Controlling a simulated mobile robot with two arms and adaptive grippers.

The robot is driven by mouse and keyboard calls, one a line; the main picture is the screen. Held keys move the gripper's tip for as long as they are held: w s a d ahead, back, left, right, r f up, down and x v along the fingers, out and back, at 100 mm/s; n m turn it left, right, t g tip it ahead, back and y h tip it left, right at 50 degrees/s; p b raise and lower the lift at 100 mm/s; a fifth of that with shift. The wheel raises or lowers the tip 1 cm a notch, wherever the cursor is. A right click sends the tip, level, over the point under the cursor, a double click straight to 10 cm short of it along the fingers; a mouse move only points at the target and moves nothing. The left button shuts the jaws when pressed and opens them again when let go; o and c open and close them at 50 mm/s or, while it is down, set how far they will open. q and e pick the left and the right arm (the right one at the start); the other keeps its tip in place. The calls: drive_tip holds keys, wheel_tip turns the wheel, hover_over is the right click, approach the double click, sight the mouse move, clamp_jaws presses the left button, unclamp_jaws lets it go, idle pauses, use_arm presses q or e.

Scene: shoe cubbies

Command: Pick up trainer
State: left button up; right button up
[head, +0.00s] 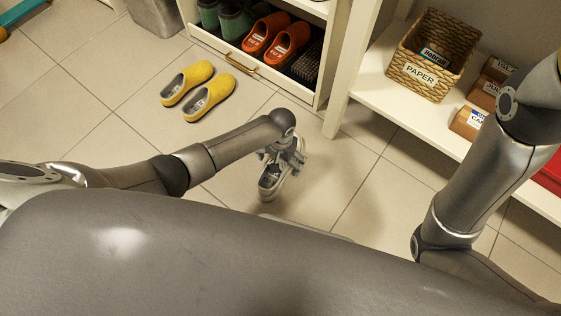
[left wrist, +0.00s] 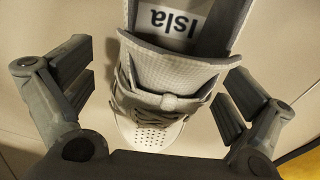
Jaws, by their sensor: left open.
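The trainer (head: 269,182) is a grey and white lace-up shoe on the tiled floor, partly hidden by my left gripper in the head view. In the left wrist view the trainer (left wrist: 150,135) shows its perforated white toe, grey laces, tongue and an insole label reading "Isla". My left gripper (head: 285,157) is open just over it. In the left wrist view the fingers of my left gripper (left wrist: 158,85) stand on either side of the shoe, with gaps visible on both sides. My right arm shows at the right, but its gripper is out of the picture.
Yellow clogs (head: 198,88) stand on the floor behind to the left. A cubby drawer (head: 232,57) holds orange shoes (head: 275,40) and green boots. A shelf (head: 376,92) at the right carries a woven "PAPER" basket (head: 431,52) and small boxes. Floor left of the trainer is clear.

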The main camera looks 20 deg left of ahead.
use_arm(q)
drive_tip(key=c, duration=1.3)
drive_tip(key=shift+r, duration=0.15)
